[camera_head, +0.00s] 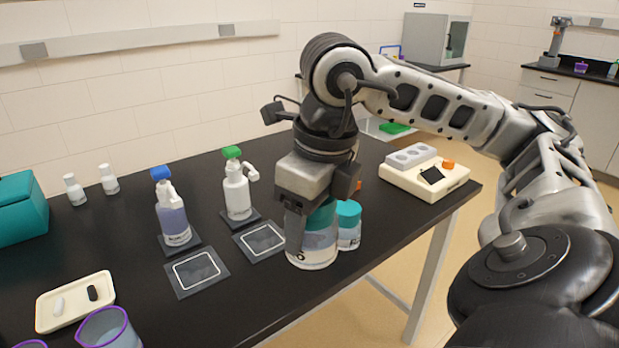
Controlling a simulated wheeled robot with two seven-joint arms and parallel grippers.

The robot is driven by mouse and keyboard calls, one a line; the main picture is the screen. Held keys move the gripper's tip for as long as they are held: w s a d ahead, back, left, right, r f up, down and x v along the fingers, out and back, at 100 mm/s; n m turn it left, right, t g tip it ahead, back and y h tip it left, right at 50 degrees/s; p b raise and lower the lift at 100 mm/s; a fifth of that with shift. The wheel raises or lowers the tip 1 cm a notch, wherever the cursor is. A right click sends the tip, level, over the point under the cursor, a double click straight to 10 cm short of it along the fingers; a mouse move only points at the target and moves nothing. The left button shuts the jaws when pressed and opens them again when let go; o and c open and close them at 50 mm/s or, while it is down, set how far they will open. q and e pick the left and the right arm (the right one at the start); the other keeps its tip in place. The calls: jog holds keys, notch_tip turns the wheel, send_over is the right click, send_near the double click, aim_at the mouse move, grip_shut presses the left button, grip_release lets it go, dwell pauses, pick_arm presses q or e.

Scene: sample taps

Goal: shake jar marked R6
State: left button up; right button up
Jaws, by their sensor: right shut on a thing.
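My right gripper (308,212) reaches down from above and is shut on a clear jar (314,254) with a teal lid, near the table's front right edge. One finger covers the jar's left side. The jar looks upright; I cannot read its mark, and cannot tell whether its base touches the table. A second teal-lidded jar (348,228) stands close behind it to the right. My left gripper is not in view.
A blue-topped bottle (173,217) and a green-topped bottle (237,193) stand left of the gripper, beside two dark square pads (197,272) (261,240). A white device (425,180) is at the right. A cream tray (45,312) and purple-rimmed beaker (108,330) are front left.

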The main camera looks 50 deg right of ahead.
notch_tip(320, 180, up, 5)
jog(key=shift+w+r, duration=0.1)
jog(key=shift+w, duration=0.05)
jog(key=shift+s+d+f, duration=0.1)
jog(key=shift+s+f, duration=0.05)
jog(key=shift+f, duration=1.25)
jog(key=shift+s+d+f, duration=0.1)
jog(key=shift+f, duration=1.25)
jog(key=shift+w+a, duration=0.15)
jog(key=shift+a, duration=0.05)
